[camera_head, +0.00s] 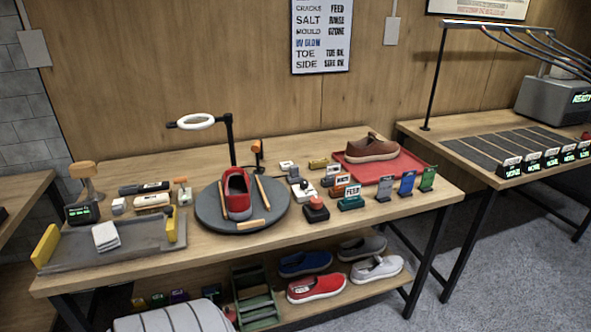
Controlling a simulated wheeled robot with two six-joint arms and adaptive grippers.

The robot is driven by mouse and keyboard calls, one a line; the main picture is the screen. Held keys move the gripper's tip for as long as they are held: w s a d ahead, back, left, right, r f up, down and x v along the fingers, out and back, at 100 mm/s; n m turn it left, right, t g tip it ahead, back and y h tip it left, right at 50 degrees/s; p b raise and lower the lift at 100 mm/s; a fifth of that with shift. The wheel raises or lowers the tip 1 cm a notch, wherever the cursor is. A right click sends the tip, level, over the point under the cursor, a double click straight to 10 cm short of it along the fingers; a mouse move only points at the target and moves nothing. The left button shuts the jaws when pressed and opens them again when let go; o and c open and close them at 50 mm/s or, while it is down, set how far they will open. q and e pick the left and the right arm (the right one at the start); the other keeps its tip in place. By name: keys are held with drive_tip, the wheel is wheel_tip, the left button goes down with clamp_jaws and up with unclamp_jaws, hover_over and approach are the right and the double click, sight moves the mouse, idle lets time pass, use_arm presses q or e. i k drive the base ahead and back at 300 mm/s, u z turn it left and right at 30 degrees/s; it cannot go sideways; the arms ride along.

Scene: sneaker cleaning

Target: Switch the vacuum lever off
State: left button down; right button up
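No part is clearly labelled as the vacuum lever, and I cannot tell which one it is or its position. Small upright parts that could be levers are an orange-topped post (257,150) behind the round grey turntable (206,214) and a small orange-topped piece (181,182) left of the turntable. A larger orange-topped post (84,172) stands at the table's back left. A red sneaker (237,190) sits on the turntable between wooden-coloured bars. Neither of my grippers shows in this view.
A ring lamp (196,121) rises behind the turntable. A grey tray (75,253) with yellow end pieces lies at the left. A red tray (411,169) holds a brown shoe (371,149). Several small labelled blocks crowd the right. Shoes lie on the lower shelf. A second table stands right.

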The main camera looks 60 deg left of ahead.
sight(181, 180)
drive_tip(key=z, duration=1.15)
drive_tip(key=k, duration=1.45)
drive_tip(key=u, duration=1.75)
